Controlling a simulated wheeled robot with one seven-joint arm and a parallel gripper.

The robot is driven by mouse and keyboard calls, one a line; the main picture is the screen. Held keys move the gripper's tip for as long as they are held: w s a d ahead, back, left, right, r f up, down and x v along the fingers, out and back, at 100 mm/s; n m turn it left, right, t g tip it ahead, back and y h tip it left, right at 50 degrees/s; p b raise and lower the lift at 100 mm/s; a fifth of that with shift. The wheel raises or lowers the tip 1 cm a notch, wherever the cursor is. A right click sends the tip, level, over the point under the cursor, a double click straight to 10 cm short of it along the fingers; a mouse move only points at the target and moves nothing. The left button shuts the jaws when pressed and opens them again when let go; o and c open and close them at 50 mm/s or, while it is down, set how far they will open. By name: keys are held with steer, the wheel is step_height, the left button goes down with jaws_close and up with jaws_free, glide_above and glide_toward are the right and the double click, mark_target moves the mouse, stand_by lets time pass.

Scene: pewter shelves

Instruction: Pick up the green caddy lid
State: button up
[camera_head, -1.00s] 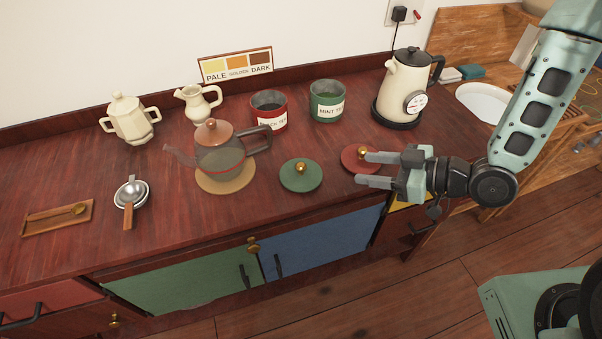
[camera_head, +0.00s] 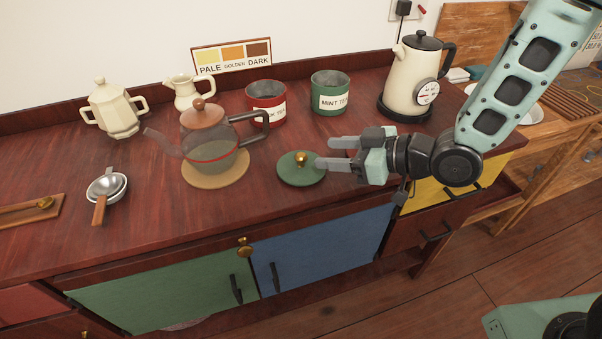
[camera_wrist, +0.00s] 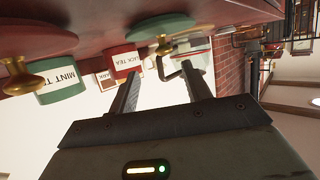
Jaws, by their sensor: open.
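The green caddy lid (camera_head: 291,174) is a round disc with a gold knob (camera_head: 302,158), lying flat on the dark red counter. My gripper (camera_head: 326,154) is open and empty, just right of the lid, its fingers pointing left toward the knob. The lower fingertip overlaps the lid's right edge in the head view; I cannot tell whether it touches. The wrist view is upside down: the green lid (camera_wrist: 160,26) hangs at the top, with its knob (camera_wrist: 163,46) beyond and between the fingertips.
A red lid (camera_wrist: 35,42) shows in the wrist view and is mostly hidden behind my gripper in the head view. A glass teapot (camera_head: 212,150) stands left of the green lid. Red (camera_head: 267,92) and green (camera_head: 331,82) caddies and a kettle (camera_head: 402,85) stand behind.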

mark_target(301, 155)
steer(key=x, duration=0.2)
steer(key=shift+w+a, duration=0.1)
steer(key=shift+a, duration=0.15)
steer(key=a+f, duration=0.1)
steer(key=w+a+f+p, duration=0.1)
steer(key=a, duration=0.1)
steer(key=shift+a, duration=0.25)
steer(key=shift+w+a+f, duration=0.3)
steer(key=shift+a, duration=0.15)
steer(key=c, duration=1.1)
